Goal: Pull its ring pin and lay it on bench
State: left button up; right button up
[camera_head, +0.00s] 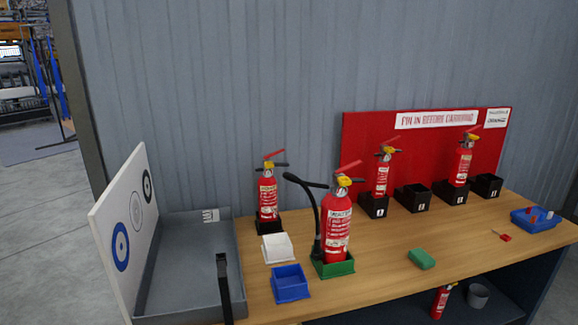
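A red fire extinguisher (337,225) stands upright in a green holder (333,267) near the bench's front, with a red lever, yellow collar and black hose. I cannot make out a ring pin on it at this size. More red extinguishers stand behind: one (267,198) in a black holder at left, and two, (381,177) and (462,163), in black holders before the red board. A small red tag with a thin piece (505,237) lies on the wooden bench (390,258) at right; I cannot tell if it is a pin. Neither gripper is in view.
A white tray (278,248) and blue tray (290,284) sit left of the green holder. A grey bin (190,301) with a target board (122,228) and dark upright bar (224,285) is at left. A green block (422,259) and blue box (537,220) are right.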

aim_at(435, 232)
jog(key=i+l, duration=0.2)
jog(key=i+l+u, duration=0.35)
jog(key=l+u, duration=0.15)
jog(key=l, duration=0.25)
